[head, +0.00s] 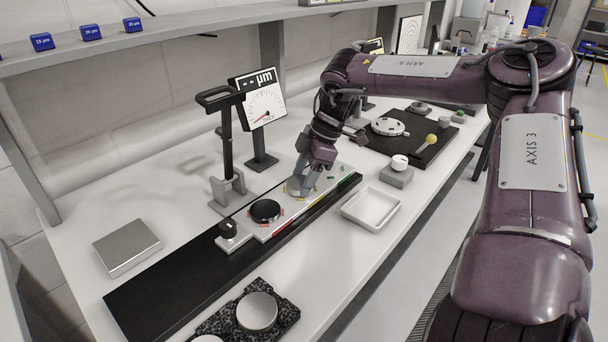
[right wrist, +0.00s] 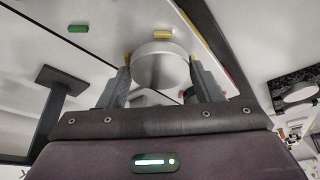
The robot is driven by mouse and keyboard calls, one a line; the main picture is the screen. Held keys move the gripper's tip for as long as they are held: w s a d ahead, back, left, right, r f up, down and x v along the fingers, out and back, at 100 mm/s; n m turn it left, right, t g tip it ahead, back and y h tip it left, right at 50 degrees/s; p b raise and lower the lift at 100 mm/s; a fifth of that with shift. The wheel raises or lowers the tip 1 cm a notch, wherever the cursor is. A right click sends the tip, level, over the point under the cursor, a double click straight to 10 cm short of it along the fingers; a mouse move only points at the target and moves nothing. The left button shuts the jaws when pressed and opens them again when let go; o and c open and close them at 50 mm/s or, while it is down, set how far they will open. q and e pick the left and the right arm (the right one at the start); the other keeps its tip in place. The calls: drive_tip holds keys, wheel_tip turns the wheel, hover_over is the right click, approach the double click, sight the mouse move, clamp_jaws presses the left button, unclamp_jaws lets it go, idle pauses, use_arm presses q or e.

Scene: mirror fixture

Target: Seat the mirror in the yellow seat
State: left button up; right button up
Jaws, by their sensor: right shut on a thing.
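My right gripper (head: 303,185) is shut on the mirror (right wrist: 160,66), a round silver disc between its two grey fingers in the right wrist view. In the head view the gripper hangs low over the light fixture plate (head: 248,233). The yellow seat shows as small yellow marks around the disc, one yellow block (right wrist: 162,34) just beyond it in the wrist view. The disc is at or just above this seat; I cannot tell if it touches the plate. Fingers and disc hide most of the seat. My left gripper is in neither view.
A black disc (head: 265,211) sits among red marks on the plate, beside a black knob (head: 228,229). Green marks (head: 342,168) lie farther along. A dial display (head: 261,103) and a black-handled stand (head: 227,145) rise behind. A white tray (head: 371,208) stands to the right.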

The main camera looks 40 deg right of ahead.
drive_tip(key=shift+f, duration=0.25)
idle(0.7)
drive_tip(key=o, duration=1.1)
drive_tip(key=shift+s, duration=0.1)
drive_tip(key=shift+o, duration=0.5)
drive_tip(key=shift+r+p, duration=1.05)
drive_tip(key=shift+r, duration=0.5)
